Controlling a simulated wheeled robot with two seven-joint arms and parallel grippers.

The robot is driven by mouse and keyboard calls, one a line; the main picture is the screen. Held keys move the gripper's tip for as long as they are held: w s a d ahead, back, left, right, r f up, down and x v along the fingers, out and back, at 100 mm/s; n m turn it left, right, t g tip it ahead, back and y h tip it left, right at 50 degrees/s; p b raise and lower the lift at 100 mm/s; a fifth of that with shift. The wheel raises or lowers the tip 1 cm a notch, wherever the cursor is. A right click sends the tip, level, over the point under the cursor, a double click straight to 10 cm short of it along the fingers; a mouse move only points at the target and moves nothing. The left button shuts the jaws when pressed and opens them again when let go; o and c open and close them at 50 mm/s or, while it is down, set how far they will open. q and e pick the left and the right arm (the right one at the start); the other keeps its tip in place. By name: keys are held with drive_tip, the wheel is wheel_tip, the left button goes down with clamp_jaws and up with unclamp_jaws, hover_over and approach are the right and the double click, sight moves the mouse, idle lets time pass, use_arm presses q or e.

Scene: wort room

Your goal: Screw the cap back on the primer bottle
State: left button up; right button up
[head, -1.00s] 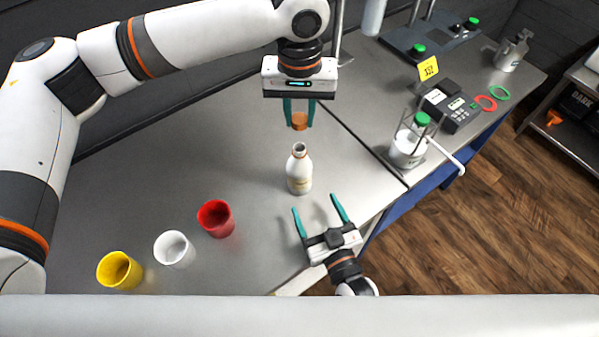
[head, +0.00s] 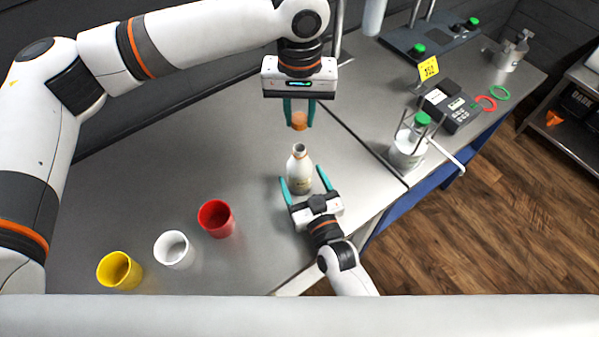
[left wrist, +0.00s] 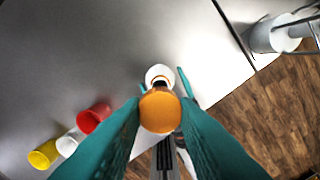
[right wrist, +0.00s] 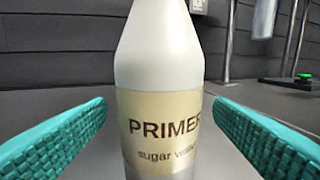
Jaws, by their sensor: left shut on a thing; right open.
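The primer bottle (head: 299,172) is white with a tan label and stands upright and uncapped on the steel bench. Its label shows in the right wrist view (right wrist: 160,120). My left gripper (head: 299,118) is shut on the orange cap (head: 299,121) and holds it above and a little behind the bottle. In the left wrist view the cap (left wrist: 160,110) covers part of the bottle (left wrist: 160,73). My right gripper (head: 304,186) is open, low down, with one finger on each side of the bottle. A gap shows between each finger and the bottle.
Red (head: 216,218), white (head: 173,249) and yellow (head: 119,270) cups stand in a row at the left front. A jar with a green lid (head: 407,150) and a meter (head: 447,107) stand on the right.

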drive_tip(key=shift+x, duration=1.95)
drive_tip(key=c, duration=1.5)
use_arm(q)
approach(300, 166)
drive_tip(key=shift+w+f, duration=0.35)
drive_tip(key=shift+w, duration=0.5)
drive_tip(key=shift+f, duration=0.9)
drive_tip(key=shift+f, duration=0.6)
